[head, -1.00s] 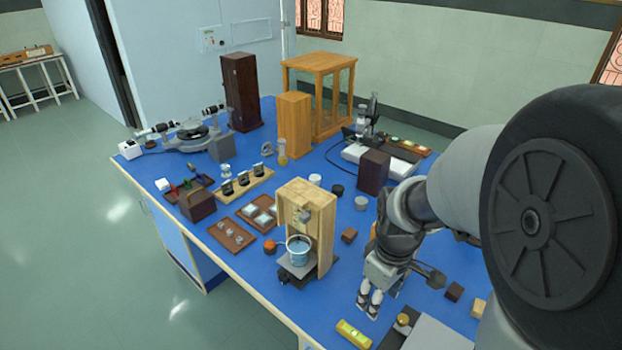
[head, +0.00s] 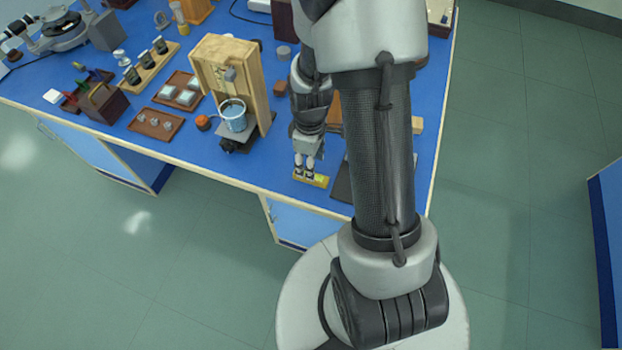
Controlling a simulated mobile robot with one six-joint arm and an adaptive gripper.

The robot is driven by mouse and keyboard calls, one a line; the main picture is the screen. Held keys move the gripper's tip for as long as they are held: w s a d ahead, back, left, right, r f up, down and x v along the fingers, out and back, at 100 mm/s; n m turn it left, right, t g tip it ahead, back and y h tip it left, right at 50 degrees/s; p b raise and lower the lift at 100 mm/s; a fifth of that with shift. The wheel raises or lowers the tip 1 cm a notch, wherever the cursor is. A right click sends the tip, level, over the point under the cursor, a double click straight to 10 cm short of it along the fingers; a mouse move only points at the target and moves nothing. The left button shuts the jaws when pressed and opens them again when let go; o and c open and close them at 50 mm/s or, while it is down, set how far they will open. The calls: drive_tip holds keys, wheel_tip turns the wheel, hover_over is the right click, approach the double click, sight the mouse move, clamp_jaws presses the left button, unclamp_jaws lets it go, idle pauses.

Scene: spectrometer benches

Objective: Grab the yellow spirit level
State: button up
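The yellow spirit level (head: 320,181) lies flat on the blue bench top near its front edge. My gripper (head: 304,171) points down right at the level, with its fingertips over or against the bar. The fingers hide the middle of the level. Two pale fingers show side by side with a small gap between them. I cannot tell whether they touch the level or are closed on it.
A wooden stand (head: 232,62) with a blue beaker (head: 233,116) is left of my gripper. An orange-brown knob (head: 203,122) and a tray of small weights (head: 156,123) lie farther left. A dark flat plate (head: 342,184) is right of the level. The bench's front edge (head: 245,182) is close.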

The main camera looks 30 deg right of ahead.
drive_tip(key=shift+s+f+b, duration=0.15)
drive_tip(key=shift+f+b, duration=1.15)
drive_tip(key=shift+f, duration=1.45)
drive_tip(key=shift+r, duration=0.1)
drive_tip(key=shift+c, duration=0.2)
clamp_jaws()
